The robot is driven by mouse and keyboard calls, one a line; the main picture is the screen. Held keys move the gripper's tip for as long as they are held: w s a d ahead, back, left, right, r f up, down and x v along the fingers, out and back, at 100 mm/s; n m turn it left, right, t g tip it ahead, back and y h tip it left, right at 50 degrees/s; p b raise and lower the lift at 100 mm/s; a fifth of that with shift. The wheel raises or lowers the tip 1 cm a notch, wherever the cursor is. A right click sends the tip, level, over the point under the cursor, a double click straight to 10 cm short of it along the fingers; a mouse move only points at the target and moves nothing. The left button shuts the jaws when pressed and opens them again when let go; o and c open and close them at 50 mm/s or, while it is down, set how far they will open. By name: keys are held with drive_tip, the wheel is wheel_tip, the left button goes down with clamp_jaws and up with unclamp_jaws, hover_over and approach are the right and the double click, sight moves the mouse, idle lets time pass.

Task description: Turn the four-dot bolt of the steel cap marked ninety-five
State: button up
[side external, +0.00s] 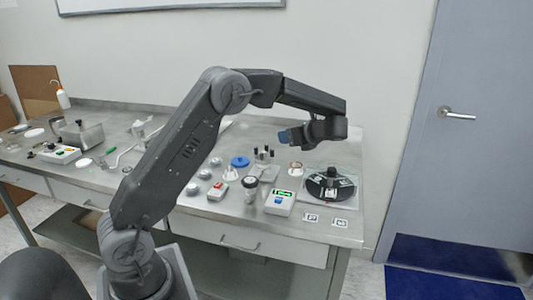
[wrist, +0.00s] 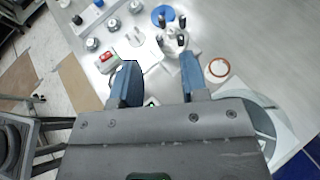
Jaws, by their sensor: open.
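A red-button box (side external: 217,191), a blue disc (side external: 240,161), a plate with black pegs (side external: 264,155) and a green-display box (side external: 279,203) crowd the bench. A black round device (side external: 330,190) stands at the right.

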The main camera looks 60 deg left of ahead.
drive_tip(key=s+a+f+m+t+h, duration=0.1)
drive_tip(key=s+a+m+t+h, duration=0.1)
drive_tip(key=s+a+m+t, duration=0.3)
drive_tip(key=s+a+f+m+t+h, duration=0.1)
drive_tip(key=a+m+t, duration=0.15)
drive_tip(key=a, duration=0.55)
drive_tip(key=s+d+r+m+t+h, duration=0.1)
drive_tip(key=s+d+m+t+h, duration=0.25)
drive_tip(key=s+m, duration=0.2)
drive_tip(key=s+d+r+m+t+h, duration=0.2)
drive_tip(key=s+m+t+h, duration=0.15)
drive_tip(key=s+t, duration=0.2)
drive_tip(key=y, duration=0.1)
approach(261, 153)
drive_tip(key=shift+m+g, duration=0.25)
drive_tip(key=shift+g, duration=0.2)
drive_tip(key=x, duration=0.9)
drive_tip(key=shift+w+a+r, duration=0.15)
drive_tip(key=shift+w+r, duration=0.1)
drive_tip(key=shift+w, duration=0.15)
drive_tip(key=shift+c, duration=0.2)
clamp_jaws()
